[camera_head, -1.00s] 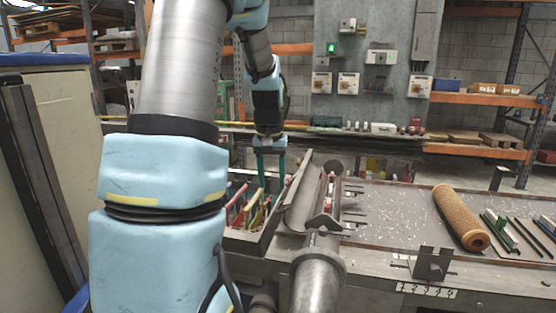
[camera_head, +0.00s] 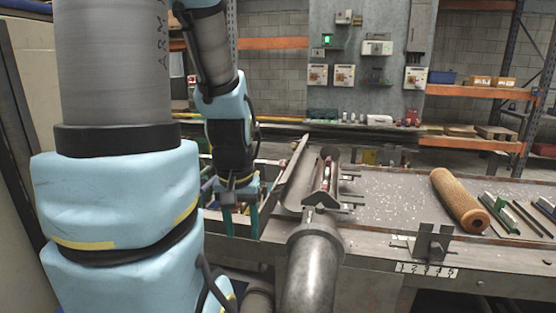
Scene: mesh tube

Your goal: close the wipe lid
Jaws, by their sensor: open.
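What looks like the wipe lid is a narrow grey metal flap (camera_head: 294,173), standing raised and tilted along the left side of an open trough (camera_head: 326,178) on the bench. The trough holds a long part with red pieces at its ends. My gripper (camera_head: 241,228) points down to the left of the flap, nearer the camera than the flap's upper end. Its two teal fingers are apart with nothing between them. The right finger appears close to the flap's lower left edge; I cannot tell whether they touch.
A grey pipe (camera_head: 314,262) runs from the trough toward the camera. A tan mesh tube (camera_head: 458,200) lies on the bench at right, beside green and dark bars (camera_head: 507,214). A bracket (camera_head: 432,243) stands at the front edge. The bench between trough and tube is mostly clear.

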